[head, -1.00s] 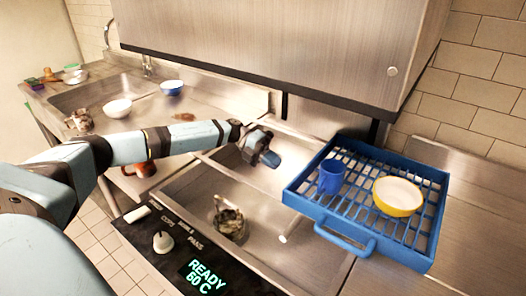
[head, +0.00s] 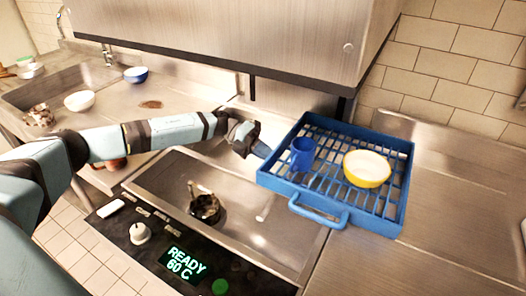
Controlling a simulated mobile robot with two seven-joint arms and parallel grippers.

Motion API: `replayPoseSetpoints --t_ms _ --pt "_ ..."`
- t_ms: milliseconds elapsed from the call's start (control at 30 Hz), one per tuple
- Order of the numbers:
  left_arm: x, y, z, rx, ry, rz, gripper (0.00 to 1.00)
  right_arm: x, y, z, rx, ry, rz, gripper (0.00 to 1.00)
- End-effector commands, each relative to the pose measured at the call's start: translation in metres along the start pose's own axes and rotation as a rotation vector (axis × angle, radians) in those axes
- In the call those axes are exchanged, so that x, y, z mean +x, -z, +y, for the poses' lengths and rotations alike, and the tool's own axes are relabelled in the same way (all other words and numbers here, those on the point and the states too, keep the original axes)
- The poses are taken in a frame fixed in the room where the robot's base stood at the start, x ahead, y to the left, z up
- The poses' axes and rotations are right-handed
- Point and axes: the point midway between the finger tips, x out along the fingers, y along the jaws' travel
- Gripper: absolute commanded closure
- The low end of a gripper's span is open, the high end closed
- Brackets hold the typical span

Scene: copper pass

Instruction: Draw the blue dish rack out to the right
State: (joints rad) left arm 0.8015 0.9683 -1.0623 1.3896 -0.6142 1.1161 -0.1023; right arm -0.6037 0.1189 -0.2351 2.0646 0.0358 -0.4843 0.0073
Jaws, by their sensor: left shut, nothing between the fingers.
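The blue dish rack (head: 391,207) lies to the right of the dishwasher basin, partly over the right counter. A blue cup (head: 302,155) stands upright in its left part and a yellow bowl with a white inside (head: 367,168) sits right of it. The rack's front handle (head: 318,213) faces me. My left gripper (head: 261,150) is shut and empty, at the rack's left side by its back left part. I cannot tell whether its tips touch the rack wall. My right gripper is not in view.
The open steel basin (head: 170,187) holds a dark spray part (head: 204,208). A steel hood (head: 230,35) hangs above the back. A control panel (head: 165,250) reads READY 60 C. The right counter (head: 460,190) is clear beside the rack.

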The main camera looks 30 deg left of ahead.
Motion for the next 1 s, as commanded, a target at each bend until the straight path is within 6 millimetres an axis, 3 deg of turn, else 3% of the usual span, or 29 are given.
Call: replayPoseSetpoints --t_ms 267,700,1000 --pt "0.043 0.001 -0.016 0.002 0.004 0.006 1.0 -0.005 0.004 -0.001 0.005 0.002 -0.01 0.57" --pt "0.154 0.001 -0.052 0.001 0.005 0.005 1.0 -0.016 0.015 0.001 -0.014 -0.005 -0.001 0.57" --pt "0.207 0.001 -0.067 0.001 0.003 0.003 1.0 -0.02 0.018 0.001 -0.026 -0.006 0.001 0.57"
